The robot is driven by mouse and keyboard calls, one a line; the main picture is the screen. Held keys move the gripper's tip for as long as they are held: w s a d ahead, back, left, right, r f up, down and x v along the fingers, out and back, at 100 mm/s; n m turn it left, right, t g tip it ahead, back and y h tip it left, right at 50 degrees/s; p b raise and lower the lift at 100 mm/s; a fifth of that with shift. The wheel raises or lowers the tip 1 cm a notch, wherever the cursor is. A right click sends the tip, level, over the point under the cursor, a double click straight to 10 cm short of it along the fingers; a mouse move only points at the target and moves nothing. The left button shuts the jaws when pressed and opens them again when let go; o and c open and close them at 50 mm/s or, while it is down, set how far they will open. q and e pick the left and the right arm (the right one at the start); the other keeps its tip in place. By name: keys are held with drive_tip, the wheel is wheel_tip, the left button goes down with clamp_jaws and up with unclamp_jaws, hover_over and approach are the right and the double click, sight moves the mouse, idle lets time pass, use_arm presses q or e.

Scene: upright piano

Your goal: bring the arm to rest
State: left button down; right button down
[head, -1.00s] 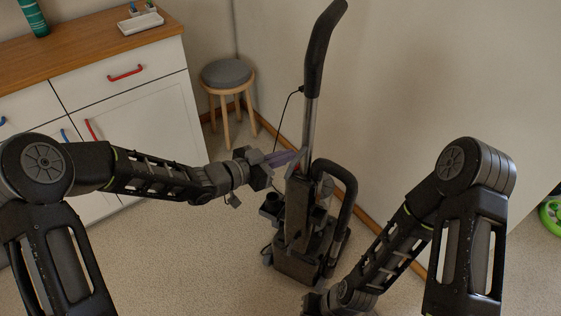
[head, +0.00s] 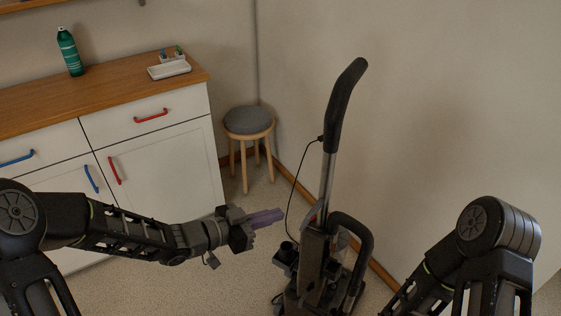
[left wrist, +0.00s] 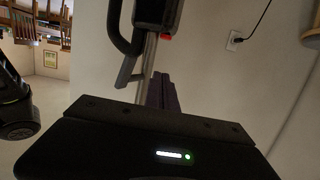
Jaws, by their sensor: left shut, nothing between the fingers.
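My left arm (head: 140,234) reaches in from the left in the head view. Its gripper (head: 268,217) has purple fingers, shut and empty, pointing right toward the upright vacuum cleaner (head: 318,255). There is a gap between the fingertips and the vacuum. In the left wrist view the purple fingers (left wrist: 161,92) show beyond the dark gripper body, with the vacuum (left wrist: 155,12) behind them. My right arm (head: 480,245) is at the lower right; its gripper is out of the head view.
A white cabinet (head: 165,150) with a wooden top stands at the left, bearing a green bottle (head: 69,52) and a white tray (head: 169,70). A round grey stool (head: 248,121) stands by the wall corner. A cord runs from the vacuum to a wall outlet (left wrist: 235,40).

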use_arm(q)
drive_tip(key=s+a+f+n+g+y+p, duration=0.1)
drive_tip(key=s+a+f+n+y+p, duration=0.2)
drive_tip(key=f, duration=0.4)
drive_tip(key=s+a+f+n+y, duration=0.2)
drive_tip(key=f+n+y, duration=0.1)
drive_tip(key=f+n, duration=0.35)
drive_tip(key=s+d+f+n+g+y+p, duration=0.1)
drive_tip(key=s+f+g+p, duration=0.2)
drive_tip(key=s, duration=0.7)
drive_tip(key=s+d+f+n+g+y+p, duration=0.1)
drive_tip(key=s+d+f+n+g+p, duration=0.1)
drive_tip(key=s, duration=0.9)
wheel_tip(320, 180, down, 3)
drive_tip(key=shift+s+d+r+g+p, duration=0.25)
drive_tip(key=shift+g+p, duration=0.2)
drive_tip(key=shift+g, duration=0.75)
drive_tip(key=shift+f, duration=0.1)
